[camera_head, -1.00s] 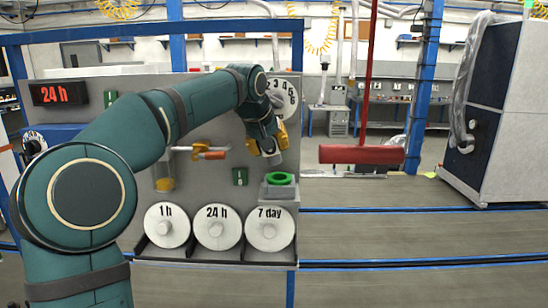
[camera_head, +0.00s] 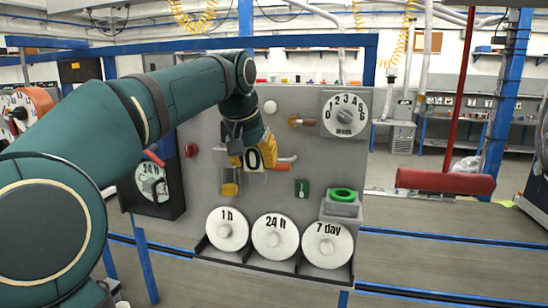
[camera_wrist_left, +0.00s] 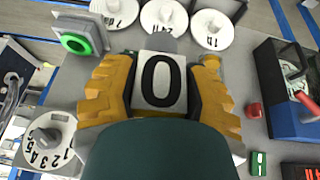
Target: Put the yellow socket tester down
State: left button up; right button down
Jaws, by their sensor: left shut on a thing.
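My left gripper (camera_head: 252,148) is in front of the upright grey panel, with its yellow-orange fingers closed around a block with a white face marked with a black 0 (camera_head: 254,160). In the left wrist view the same block (camera_wrist_left: 160,82) sits between the two fingers. I see no yellow on its visible face, and its far side is hidden. Just below and left of the gripper, a small clear holder with a yellow thing in it (camera_head: 230,183) is on the panel. I cannot tell whether the held block touches anything. My right gripper is out of view.
Three white dials marked 1 h (camera_head: 227,230), 24 h and 7 day stand in a tray below. A green ring on a grey block (camera_head: 343,196) and a numbered dial (camera_head: 345,115) are to the right. A red knob (camera_head: 191,150) is left.

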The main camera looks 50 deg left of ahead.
pick_arm(q)
jog(key=shift+s+a+r+g, duration=0.2)
jog(key=shift+s+g, duration=0.1)
jog(key=shift+s, duration=0.2)
jog(key=w+d+f+m, duration=0.1)
jog(key=w+d+f, duration=0.3)
jog(key=w+f, duration=0.3)
jog(key=w+d+f+m, duration=0.1)
jog(key=w+d+f, duration=0.4)
jog(key=f, duration=0.4)
jog(key=w+d+f+b, duration=0.1)
jog(key=w+d+f, duration=0.1)
jog(key=d+f, duration=0.65)
jog(key=w+d+f+b, duration=0.1)
jog(key=w+d+f, duration=0.3)
jog(key=f, duration=0.8)
jog(key=w+f+n+g+b, duration=0.1)
jog(key=f+n, duration=0.5)
jog(key=f, duration=0.8)
jog(key=w+a+f+n+g+y+b, duration=0.1)
jog(key=f+n+g+b, duration=0.2)
jog(key=f, duration=1.2)
jog(key=w+f+n+g+b, duration=0.2)
jog(key=f+n+b, duration=0.4)
jog(key=f+n, duration=0.5)
jog(key=shift+a+f+y, duration=0.2)
jog(key=shift+f+y, duration=0.2)
jog(key=shift+f, duration=1.45)
jog(key=shift+r, duration=0.1)
